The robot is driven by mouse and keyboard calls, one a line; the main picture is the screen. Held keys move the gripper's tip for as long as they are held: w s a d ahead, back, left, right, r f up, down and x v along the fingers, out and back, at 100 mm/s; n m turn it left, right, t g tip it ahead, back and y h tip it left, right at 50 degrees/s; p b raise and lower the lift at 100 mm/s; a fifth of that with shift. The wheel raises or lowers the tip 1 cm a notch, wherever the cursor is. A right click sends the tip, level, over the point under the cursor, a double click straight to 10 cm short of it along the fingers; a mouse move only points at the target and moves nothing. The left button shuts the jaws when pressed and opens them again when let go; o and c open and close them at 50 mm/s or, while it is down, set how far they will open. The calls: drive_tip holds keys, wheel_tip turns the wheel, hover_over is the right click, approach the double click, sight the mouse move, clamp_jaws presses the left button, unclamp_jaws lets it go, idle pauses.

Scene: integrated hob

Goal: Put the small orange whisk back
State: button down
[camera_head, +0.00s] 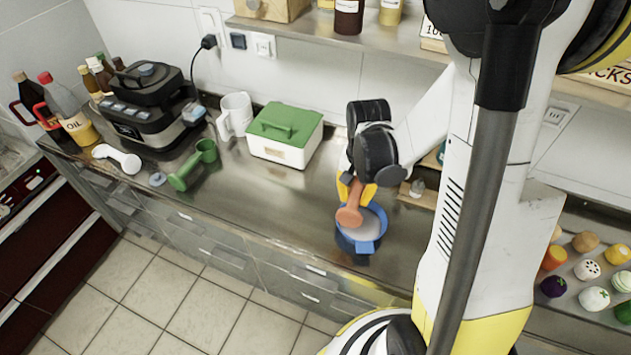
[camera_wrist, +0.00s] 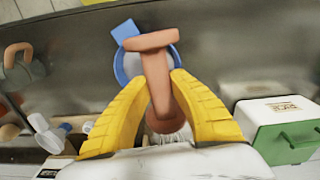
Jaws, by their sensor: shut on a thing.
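The small orange whisk (camera_head: 349,216) is in my gripper (camera_head: 356,187), above the blue-rimmed bowl (camera_head: 371,243) on the steel counter. In the wrist view, my yellow fingers (camera_wrist: 160,95) are shut on the whisk's orange part (camera_wrist: 157,68) from both sides. Its flat orange end lies over the blue bowl (camera_wrist: 121,68). Pale wire-like strands show below the orange part, near my palm. Whether the whisk touches the bowl I cannot tell. The whisk's place of rest is not clear in either view.
A white box with a green lid (camera_head: 286,134) stands left of my gripper. A green utensil (camera_head: 192,166), a white jug (camera_head: 236,115) and a black appliance (camera_head: 145,105) are further left. A wooden holder (camera_head: 424,199) stands close right. The counter between the box and bowl is clear.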

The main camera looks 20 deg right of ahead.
drive_tip(key=w+a+f+b, duration=0.1)
drive_tip(key=w+a+f, duration=0.1)
drive_tip(key=a, duration=0.1)
drive_tip(key=w+a+f+b, duration=0.1)
drive_tip(key=w+a+f, duration=0.1)
drive_tip(key=a, duration=0.1)
drive_tip(key=w+a+f+b, duration=0.2)
drive_tip(key=a+f, duration=0.1)
drive_tip(key=a, duration=0.1)
drive_tip(key=shift+f, duration=0.1)
wheel_tip(320, 180, down, 4)
drive_tip(key=shift+r+b, duration=0.2)
drive_tip(key=shift+b, duration=0.9)
drive_tip(key=shift+r, duration=0.1)
drive_tip(key=c, duration=1.3)
unclamp_jaws()
drive_tip(key=shift+o, duration=0.2)
